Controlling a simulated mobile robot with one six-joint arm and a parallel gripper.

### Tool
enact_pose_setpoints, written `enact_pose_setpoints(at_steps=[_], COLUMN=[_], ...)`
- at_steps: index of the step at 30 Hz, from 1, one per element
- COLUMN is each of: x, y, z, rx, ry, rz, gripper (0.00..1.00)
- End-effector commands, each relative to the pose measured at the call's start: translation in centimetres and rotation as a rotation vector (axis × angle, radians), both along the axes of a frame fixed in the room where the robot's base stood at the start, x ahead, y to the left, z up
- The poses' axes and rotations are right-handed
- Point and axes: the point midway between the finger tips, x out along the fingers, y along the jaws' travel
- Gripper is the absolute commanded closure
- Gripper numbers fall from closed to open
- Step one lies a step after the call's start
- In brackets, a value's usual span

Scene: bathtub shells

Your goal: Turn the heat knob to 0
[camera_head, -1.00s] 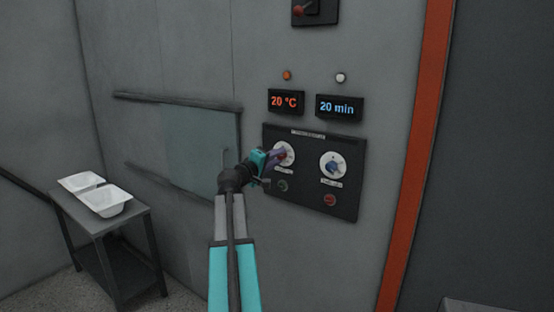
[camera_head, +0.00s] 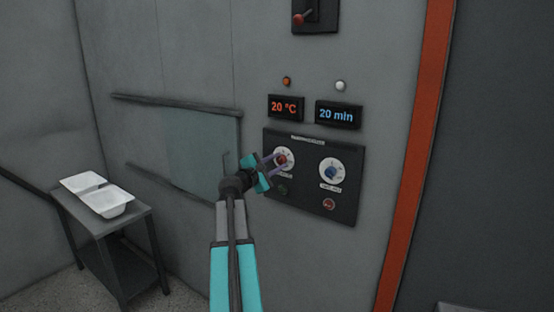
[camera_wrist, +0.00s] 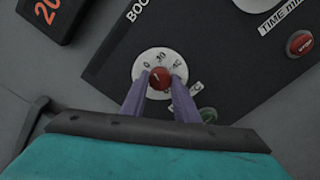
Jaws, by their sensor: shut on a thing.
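The heat knob is a red knob (camera_head: 282,159) on a white dial, at the left of the dark control panel. It also shows in the wrist view (camera_wrist: 159,79), where the dial reads 0, 30 and a further number partly hidden by a finger. A pale mark on the knob points toward the upper left, roughly between 0 and 30. My gripper (camera_head: 276,160) has its purple fingers on either side of the knob, shut on it. The wrist view shows both fingertips (camera_wrist: 160,84) at the knob's sides. The red display (camera_head: 285,107) above reads 20 °C.
A blue time knob (camera_head: 332,171) sits to the right, under a 20 min display (camera_head: 338,114). Below are a green button (camera_head: 282,189) and a red button (camera_head: 329,204). A lever (camera_head: 304,18) is above. A table (camera_head: 97,222) with white shells stands left.

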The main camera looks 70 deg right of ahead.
Motion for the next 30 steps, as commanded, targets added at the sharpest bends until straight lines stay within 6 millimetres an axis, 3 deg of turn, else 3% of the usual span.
enact_pose_setpoints(at_steps=[12, 29, 30], x=[-0.16, -0.15, -0.15], y=[0.06, 0.06, 0.06], z=[-0.11, -0.24, -0.24], rx=[0.073, 0.084, 0.084], ry=[0.257, 0.304, 0.304], rz=[-0.003, -0.004, -0.004], gripper=[0.95, 0.95, 0.71])
